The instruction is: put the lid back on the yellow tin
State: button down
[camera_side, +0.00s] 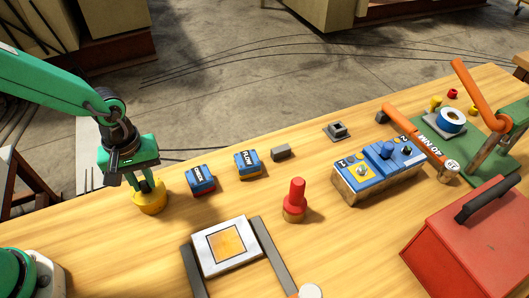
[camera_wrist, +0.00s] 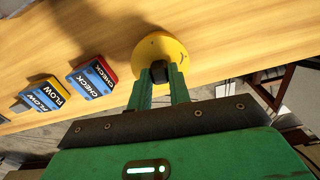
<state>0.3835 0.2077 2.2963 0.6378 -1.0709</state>
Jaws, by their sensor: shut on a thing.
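The yellow tin (camera_side: 150,204) stands on the wooden bench at the left, below my gripper (camera_side: 143,185). In the wrist view, a round yellow top, which looks like the lid (camera_wrist: 168,50), lies just beyond the fingertips. A small dark knob (camera_wrist: 159,70) on it sits between the two green fingers of my gripper (camera_wrist: 160,78), which are shut on it. In the side view, the lid and tin appear as one yellow shape. I cannot tell whether the lid is seated or held slightly above the rim.
Blue CHECK (camera_side: 200,179) and FLOW (camera_side: 247,163) blocks stand to the right. A framed plate (camera_side: 225,245) lies in front, near a red-handled stamp (camera_side: 295,198). A blue switch box (camera_side: 375,172) and red toolbox (camera_side: 470,240) are farther right. The bench left of the tin is clear.

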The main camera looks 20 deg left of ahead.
dwell(0.8)
jog(key=c, duration=0.7)
grip_release()
jog(key=shift+c, duration=0.2)
jog(key=shift+r, duration=0.1)
jog(key=shift+r, duration=3.35)
grip_shut()
jog(key=shift+f, duration=2.65)
